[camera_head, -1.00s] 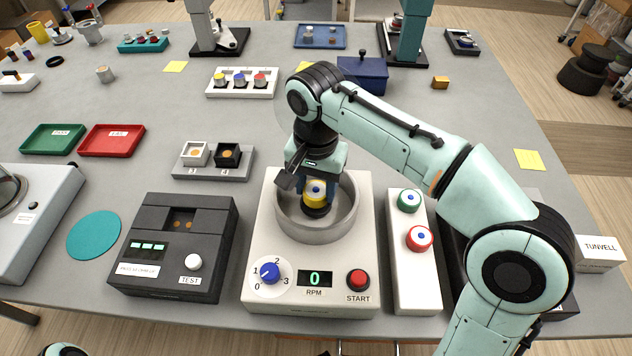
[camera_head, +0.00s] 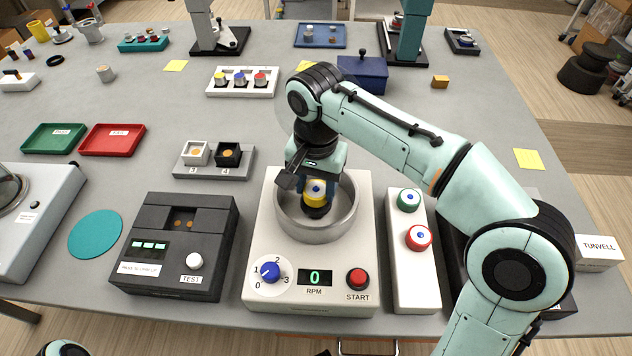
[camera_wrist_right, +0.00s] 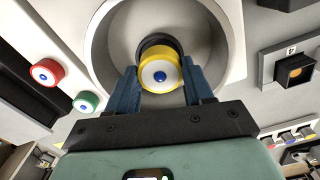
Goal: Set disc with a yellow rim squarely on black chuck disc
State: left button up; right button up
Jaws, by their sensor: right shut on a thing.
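The disc with a yellow rim (camera_head: 315,192) has a white face with a blue centre dot. It is inside the round grey bowl of the spinner, right over the black chuck disc (camera_head: 316,211). In the right wrist view the yellow-rimmed disc (camera_wrist_right: 160,74) sits between the two blue fingers of my right gripper (camera_wrist_right: 162,84), which is shut on it. The black chuck disc (camera_wrist_right: 155,43) shows past its far edge, slightly off to one side. I cannot tell whether the two discs touch. Only a bit of my left arm shows at the bottom left; its gripper is out of view.
The bowl wall (camera_head: 318,234) closely surrounds the gripper. The spinner's front has a blue dial (camera_head: 270,270) and a red start button (camera_head: 358,279). A white tray with green (camera_head: 409,201) and red (camera_head: 419,238) discs stands to the right, a dark tester (camera_head: 175,250) to the left.

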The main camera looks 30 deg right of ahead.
aim_at(316, 189)
pick_arm(q)
jog(key=shift+s+f+b, duration=0.15)
jog(key=shift+f+b, duration=0.35)
jog(key=shift+f, duration=0.05)
pick_arm(e)
jog(key=shift+f, duration=0.85)
jog(key=o, duration=1.1)
jog(key=shift+r, duration=0.1)
pick_arm(q)
jog(key=r+p, duration=0.1)
jog(key=w+r+p, duration=0.1)
jog(key=r+p, duration=0.2)
jog(key=shift+w+r, duration=0.35)
pick_arm(e)
notch_tip(316, 189, up, 13)
jog(key=shift+r, duration=0.1)
pick_arm(q)
jog(key=shift+s, duration=0.15)
